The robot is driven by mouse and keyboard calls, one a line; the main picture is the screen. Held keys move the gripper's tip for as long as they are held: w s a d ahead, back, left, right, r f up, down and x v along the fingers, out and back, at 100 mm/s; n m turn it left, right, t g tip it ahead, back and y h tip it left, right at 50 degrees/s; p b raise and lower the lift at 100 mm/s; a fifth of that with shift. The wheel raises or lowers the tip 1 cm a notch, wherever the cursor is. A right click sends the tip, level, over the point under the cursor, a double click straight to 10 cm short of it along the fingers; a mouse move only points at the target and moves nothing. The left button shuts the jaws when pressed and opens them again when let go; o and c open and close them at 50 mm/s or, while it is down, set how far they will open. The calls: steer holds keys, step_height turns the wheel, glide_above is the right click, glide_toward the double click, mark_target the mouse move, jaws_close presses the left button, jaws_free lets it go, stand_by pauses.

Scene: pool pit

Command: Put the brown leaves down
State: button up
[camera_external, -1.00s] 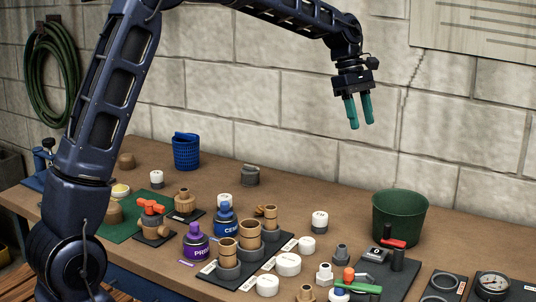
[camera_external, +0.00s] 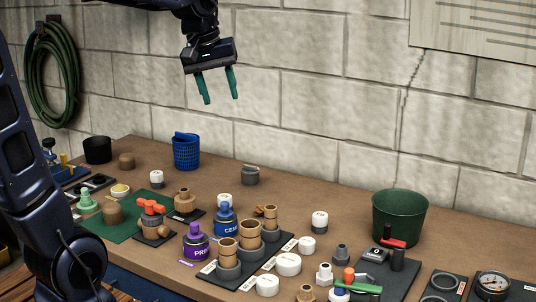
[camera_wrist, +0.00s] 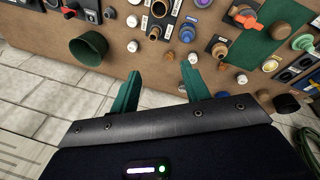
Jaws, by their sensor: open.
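My gripper (camera_external: 221,99) is open, high in front of the block wall above the back of the bench. Its two green fingers are spread with nothing between them, as the wrist view also shows (camera_wrist: 160,70). I cannot make out brown leaves for certain in either view. A small brown piece (camera_external: 259,211) lies beside the pipe stubs, but it is too small to identify. The dark green bucket (camera_external: 399,221) stands at the back right and also shows in the wrist view (camera_wrist: 88,48). The blue mesh basket (camera_external: 186,153) stands at the back left, below my gripper.
The brown bench (camera_external: 320,178) is crowded along its front with pipe stubs, a purple can (camera_external: 196,243), a blue can (camera_external: 225,220) and valves. A black cup (camera_external: 97,150) stands at the far left. The back middle strip is mostly clear.

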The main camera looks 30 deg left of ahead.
steer(key=s+a+f+m+t, duration=0.1)
steer(key=s+a+f+m, duration=0.1)
steer(key=s, duration=0.6)
steer(key=s+a+f+m+t+y, duration=0.1)
steer(key=s+a+f+m, duration=0.2)
steer(key=s+a, duration=0.3)
steer(key=s+f, duration=0.1)
steer(key=s, duration=0.1)
steer(key=shift+s+a+m, duration=0.3)
steer(key=shift+s, duration=0.05)
steer(key=shift+o, duration=0.6)
